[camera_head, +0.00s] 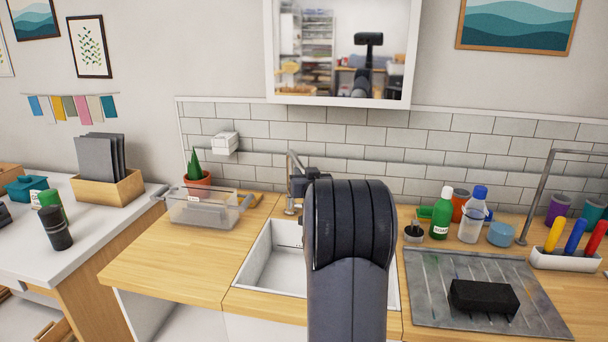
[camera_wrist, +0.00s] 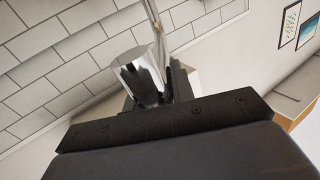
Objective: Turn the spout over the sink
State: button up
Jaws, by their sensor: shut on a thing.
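The tap's spout (camera_head: 291,164) is a thin metal tube standing behind the white sink (camera_head: 262,262). In the wrist view, a shiny chrome cylinder on the spout (camera_wrist: 142,76) sits between the dark fingers of my gripper (camera_wrist: 155,94). My gripper (camera_head: 298,184) is shut on the spout at the sink's back edge. My arm hides the middle and right of the sink, and much of the tap. The exact direction of the spout's outlet is hard to tell.
A clear plastic bin (camera_head: 203,210) stands left of the tap. A green soap bottle (camera_head: 441,215) and a clear bottle (camera_head: 473,216) stand at right. A black block (camera_head: 484,297) lies on the grey draining mat (camera_head: 430,283).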

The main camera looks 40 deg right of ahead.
grip_shut()
jog(key=p, duration=0.1)
jog(key=d+r+p, duration=0.1)
jog(key=p, duration=0.1)
jog(key=shift+s+y, duration=0.2)
jog(key=shift+y, duration=0.1)
jog(key=d+n+y+p, duration=0.1)
jog(key=p, duration=0.2)
jog(key=s+d+n+t+y+p, duration=0.1)
jog(key=d+y+p, duration=0.1)
jog(key=p, duration=0.1)
jog(key=shift+d+f+n, duration=0.2)
jog(key=shift+d+n, duration=0.05)
jog(key=shift+n, duration=0.05)
